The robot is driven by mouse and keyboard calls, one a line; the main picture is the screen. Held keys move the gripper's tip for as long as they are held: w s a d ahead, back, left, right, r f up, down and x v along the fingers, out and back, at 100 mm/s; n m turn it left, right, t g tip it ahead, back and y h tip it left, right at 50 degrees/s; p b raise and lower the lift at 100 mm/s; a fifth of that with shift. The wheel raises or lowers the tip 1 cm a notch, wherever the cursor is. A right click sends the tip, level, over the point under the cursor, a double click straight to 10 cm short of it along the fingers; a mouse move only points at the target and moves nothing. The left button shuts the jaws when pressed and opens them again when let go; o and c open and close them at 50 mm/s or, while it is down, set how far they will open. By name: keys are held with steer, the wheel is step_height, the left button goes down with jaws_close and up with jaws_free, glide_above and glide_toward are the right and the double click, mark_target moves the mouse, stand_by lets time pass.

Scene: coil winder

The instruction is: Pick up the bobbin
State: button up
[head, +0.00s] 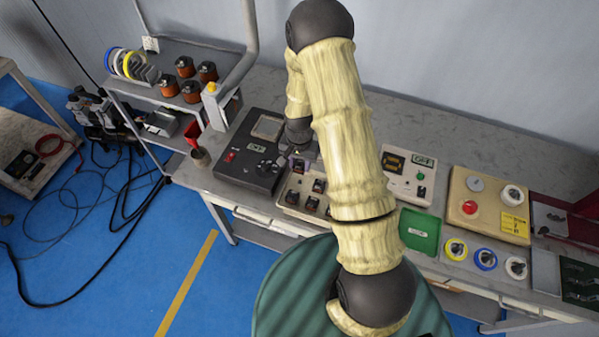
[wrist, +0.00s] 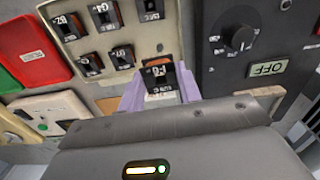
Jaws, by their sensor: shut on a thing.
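The bobbin (wrist: 159,76), dark with orange-brown windings and a white label, sits between the pale purple fingers of my gripper (wrist: 160,92) in the wrist view. The fingers are shut on it, one on each side. In the head view my gripper (head: 300,156) is over the back edge of the cream tray (head: 288,203), and the bobbin (head: 298,166) shows as a small dark shape there. I cannot tell whether it touches the tray. The gripper body hides its lower part in the wrist view.
Several similar bobbins stand in the tray (wrist: 107,98), close to the held one. A dark control box (head: 246,165) with a knob stands left of the tray in the head view. A green bin (head: 420,233) and a cream meter box (head: 409,178) stand to the right.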

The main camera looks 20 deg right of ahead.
steer(key=shift+r, duration=0.95)
step_height(320, 180, down, 4)
steer(key=n, duration=0.6)
steer(key=shift+s+f+n, duration=0.1)
steer(key=shift+f+n, duration=0.05)
steer(key=shift+n, duration=0.25)
